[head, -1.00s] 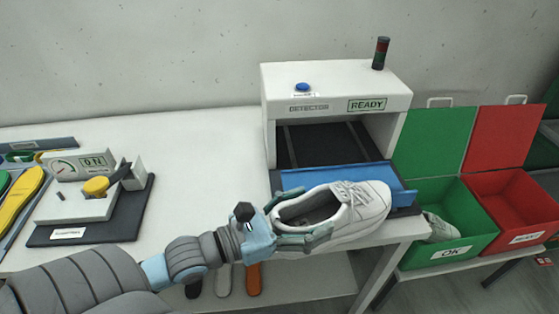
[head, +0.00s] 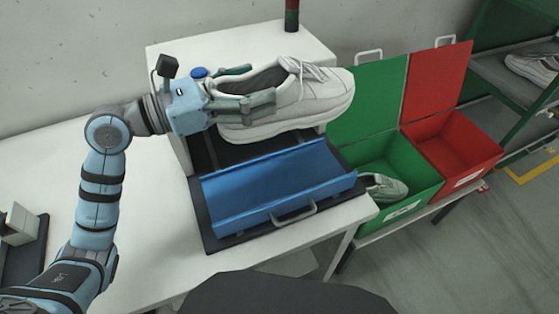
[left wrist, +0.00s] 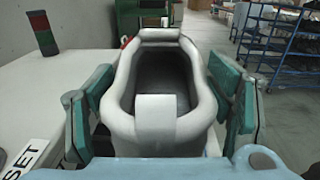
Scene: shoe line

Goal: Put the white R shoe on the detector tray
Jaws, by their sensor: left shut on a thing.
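The white shoe (head: 300,105) is held in the air by my left gripper (head: 255,88), with its toe pointing right in the head view. It is above the back of the blue detector tray (head: 265,185) and in front of the detector (head: 240,45). My left gripper is shut on the shoe's heel end, one finger on each side. In the left wrist view the shoe's opening (left wrist: 160,80) lies between the two green fingers. The tray is empty, with a handle at its front. Any R mark is not visible. My right gripper is not in view.
A green bin (head: 428,192) with a pale shoe (head: 384,187) in it stands right of the table, beside a red bin (head: 480,150). A green rack (head: 500,75) with shoes stands at the far right.

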